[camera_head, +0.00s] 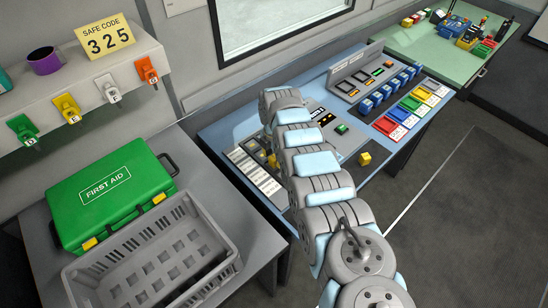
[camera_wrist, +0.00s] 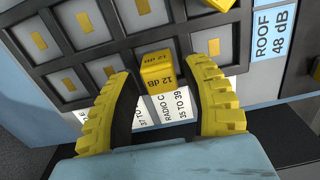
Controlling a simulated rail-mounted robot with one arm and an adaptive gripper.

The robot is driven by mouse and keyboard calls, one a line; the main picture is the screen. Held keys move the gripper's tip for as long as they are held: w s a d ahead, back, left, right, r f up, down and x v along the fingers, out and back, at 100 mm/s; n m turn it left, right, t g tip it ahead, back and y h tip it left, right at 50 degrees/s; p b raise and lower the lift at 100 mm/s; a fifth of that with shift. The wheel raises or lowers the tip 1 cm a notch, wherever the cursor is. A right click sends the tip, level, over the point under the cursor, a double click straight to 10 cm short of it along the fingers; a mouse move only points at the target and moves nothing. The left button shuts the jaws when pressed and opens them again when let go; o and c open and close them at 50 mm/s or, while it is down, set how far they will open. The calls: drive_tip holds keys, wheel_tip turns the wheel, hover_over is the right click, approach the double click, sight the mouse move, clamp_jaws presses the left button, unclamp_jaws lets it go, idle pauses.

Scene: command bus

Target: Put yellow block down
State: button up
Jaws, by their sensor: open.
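In the head view my arm covers my gripper.
White label strips (camera_wrist: 165,107) lie below the slots, and a "ROOF 48 dB" label (camera_wrist: 270,35) is at the right. Another yellow block (camera_wrist: 221,4) shows at the top edge. A grey crate (camera_head: 215,228) and a green first aid case (camera_head: 110,195) stand left of the console (camera_head: 215,135).

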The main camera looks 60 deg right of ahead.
sight(274, 157)
wheel_tip(274, 157, up, 12)
drive_tip(key=b, duration=0.1)
drive_tip(key=shift+f, duration=0.15)
idle(0.3)
drive_tip(key=shift+f, duration=0.1)
wheel_tip(274, 157, down, 10)
drive_tip(key=shift+a+r+p, duration=0.1)
drive_tip(key=shift+a+p, duration=0.05)
drive_tip(key=shift+p, duration=0.45)
drive_tip(key=shift+f+b, duration=0.35)
drive_tip(key=shift+f, duration=0.9)
drive_tip(key=shift+r, duration=0.15)
